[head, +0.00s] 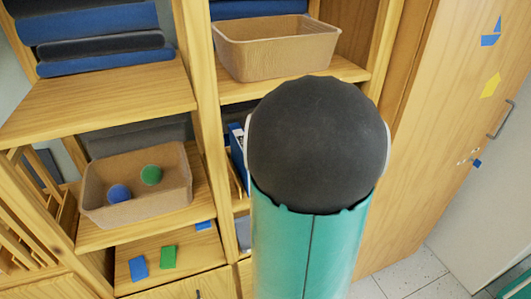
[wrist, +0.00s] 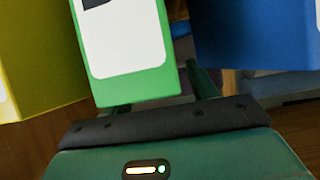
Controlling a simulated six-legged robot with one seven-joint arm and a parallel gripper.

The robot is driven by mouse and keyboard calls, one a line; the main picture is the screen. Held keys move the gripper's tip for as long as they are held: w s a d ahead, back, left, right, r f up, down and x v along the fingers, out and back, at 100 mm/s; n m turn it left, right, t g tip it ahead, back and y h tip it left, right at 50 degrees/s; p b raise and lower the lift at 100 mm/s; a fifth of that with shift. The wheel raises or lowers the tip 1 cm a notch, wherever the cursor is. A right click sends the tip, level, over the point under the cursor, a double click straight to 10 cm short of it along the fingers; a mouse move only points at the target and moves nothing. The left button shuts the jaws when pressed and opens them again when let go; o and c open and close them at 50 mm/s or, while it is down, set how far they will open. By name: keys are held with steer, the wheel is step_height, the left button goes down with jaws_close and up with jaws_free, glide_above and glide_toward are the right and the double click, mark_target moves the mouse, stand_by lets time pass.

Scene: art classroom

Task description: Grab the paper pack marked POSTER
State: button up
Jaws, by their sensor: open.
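In the wrist view a green pack (wrist: 151,88) with a white label stands upright and slightly tilted, right in front of my gripper (wrist: 160,95). A yellow pack (wrist: 38,60) is at the left and a blue pack (wrist: 255,35) at the right. Only a dark corner of print shows on the green label, so I cannot read which pack is marked POSTER. My gripper is open; its right finger shows beside the green pack, and the left is mostly hidden. I cannot tell whether they touch. In the head view my arm hides the gripper; a blue item (head: 237,152) shows beside it.
Wooden shelves (head: 95,95) fill the left and middle. A brown bin (head: 137,190) holds a blue and a green ball; another bin (head: 275,50) sits higher. Small blue and green blocks lie below. A wooden door (head: 450,110) stands right, with tiled floor beneath.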

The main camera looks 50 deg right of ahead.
steer(key=shift+w+d+f, duration=0.1)
steer(key=shift+w, duration=0.05)
jaws_close()
stand_by(1.4)
